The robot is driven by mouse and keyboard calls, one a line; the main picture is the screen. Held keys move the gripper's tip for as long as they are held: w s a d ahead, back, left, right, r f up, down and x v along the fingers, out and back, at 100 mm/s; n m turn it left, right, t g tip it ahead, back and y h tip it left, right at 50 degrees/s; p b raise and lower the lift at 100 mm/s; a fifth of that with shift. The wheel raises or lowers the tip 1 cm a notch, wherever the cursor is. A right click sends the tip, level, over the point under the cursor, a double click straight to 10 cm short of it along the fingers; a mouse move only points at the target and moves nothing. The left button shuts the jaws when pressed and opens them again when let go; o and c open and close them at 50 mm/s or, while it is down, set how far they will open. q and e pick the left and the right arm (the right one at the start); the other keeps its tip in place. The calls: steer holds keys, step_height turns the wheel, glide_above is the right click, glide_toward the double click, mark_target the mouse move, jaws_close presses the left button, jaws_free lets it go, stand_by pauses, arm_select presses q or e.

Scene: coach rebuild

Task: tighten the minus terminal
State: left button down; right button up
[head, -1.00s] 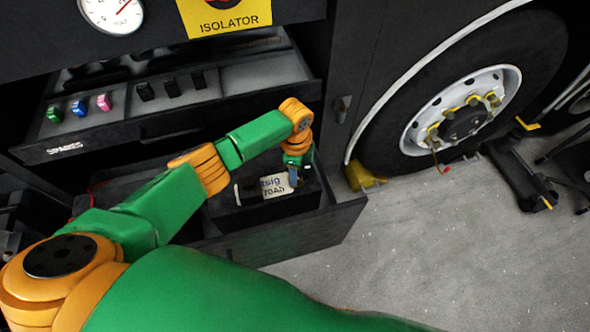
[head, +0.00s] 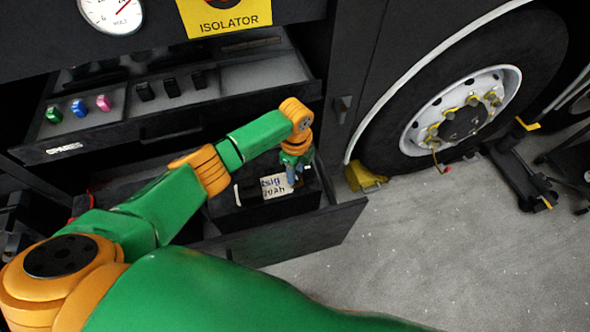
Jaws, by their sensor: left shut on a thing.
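A black battery (head: 263,217) with a pale label (head: 275,186) sits in the open lower tray (head: 335,225). My left gripper (head: 296,178) reaches down over the battery's right end, beside the label. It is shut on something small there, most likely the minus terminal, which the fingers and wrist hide. I cannot tell how tight the terminal is. My right gripper is not in view.
Above is an open spares drawer (head: 60,149) with green, blue and pink fuses (head: 79,107) and several black ones. A volt gauge (head: 112,12) and a yellow isolator sign (head: 225,14) are higher up. A wheel (head: 462,115) with a yellow chock (head: 364,178) stands right.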

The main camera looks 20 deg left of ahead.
arm_select(q)
steer(key=c, duration=0.5)
jaws_free()
steer(key=shift+d, duration=0.1)
step_height(320, 180, up, 7)
steer(key=shift+r, duration=0.1)
